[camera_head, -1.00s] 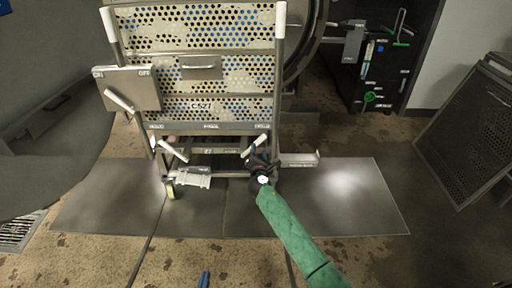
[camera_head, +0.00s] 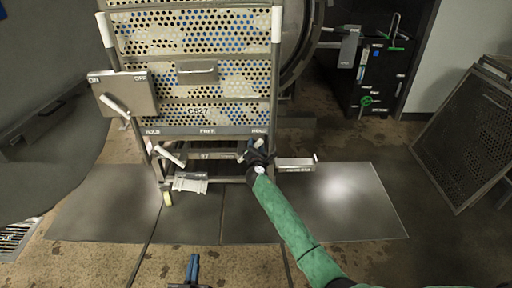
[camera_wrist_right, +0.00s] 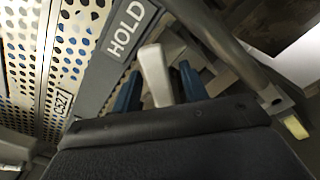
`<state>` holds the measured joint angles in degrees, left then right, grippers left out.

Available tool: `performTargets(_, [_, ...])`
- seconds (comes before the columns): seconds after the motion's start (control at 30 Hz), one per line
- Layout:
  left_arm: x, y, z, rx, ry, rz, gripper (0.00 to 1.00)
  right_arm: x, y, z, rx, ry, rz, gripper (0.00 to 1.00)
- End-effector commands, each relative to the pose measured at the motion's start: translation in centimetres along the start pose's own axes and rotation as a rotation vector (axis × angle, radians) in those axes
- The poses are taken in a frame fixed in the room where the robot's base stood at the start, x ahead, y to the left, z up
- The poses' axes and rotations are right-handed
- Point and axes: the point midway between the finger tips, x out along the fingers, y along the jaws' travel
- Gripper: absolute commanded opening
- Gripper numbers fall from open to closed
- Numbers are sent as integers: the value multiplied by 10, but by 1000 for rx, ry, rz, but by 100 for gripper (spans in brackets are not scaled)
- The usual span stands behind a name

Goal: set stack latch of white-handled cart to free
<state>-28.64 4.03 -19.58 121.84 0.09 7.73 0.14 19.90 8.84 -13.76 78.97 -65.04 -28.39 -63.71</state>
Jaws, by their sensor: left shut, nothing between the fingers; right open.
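The white-handled cart (camera_head: 190,85) stands ahead with perforated panels. Its lower bar (camera_head: 180,131) is lettered HOLD, FREE, HOLD from left to right. A white-tipped lever (camera_head: 171,155) shows below the left HOLD. My right gripper (camera_head: 254,148) is at the right HOLD end and mostly hides the lever there. In the right wrist view the white lever tip (camera_wrist_right: 155,75) stands between the two blue fingers of my open right gripper (camera_wrist_right: 158,88), beside the HOLD label (camera_wrist_right: 126,28). Contact cannot be told. My left gripper (camera_head: 193,264) is shut and empty, low over the floor.
An ON/OFF plate (camera_head: 124,95) with a white lever sits at the cart's upper left. A small ledge (camera_head: 296,164) juts out at lower right. Metal floor plates (camera_head: 340,205) lie in front, a perforated panel (camera_head: 470,135) leans at right. The front floor is open.

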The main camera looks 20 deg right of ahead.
Motion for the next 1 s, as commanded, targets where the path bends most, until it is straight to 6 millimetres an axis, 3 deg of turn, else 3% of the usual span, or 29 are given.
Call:
performTargets(0.13, [0, 0, 0, 0, 0, 0, 0, 0, 0, 0, 0, 0, 0, 44])
performTargets(0.37, [0, 0, 0, 0, 0, 0, 0, 0, 0, 0, 0, 0, 0, 0])
performTargets(0.77, [-1, 0, 8, -4, -34, -1, 0, 0, 1, 0, -10, 0, -1, 0])
performTargets(0.87, [-13, 0, 40, -15, -124, -7, 0, 0, 3, 1, -21, 0, -1, 0])
performTargets(1.0, [-16, -1, 50, -18, -160, -9, 0, 0, 3, 0, -29, 0, 0, 0])
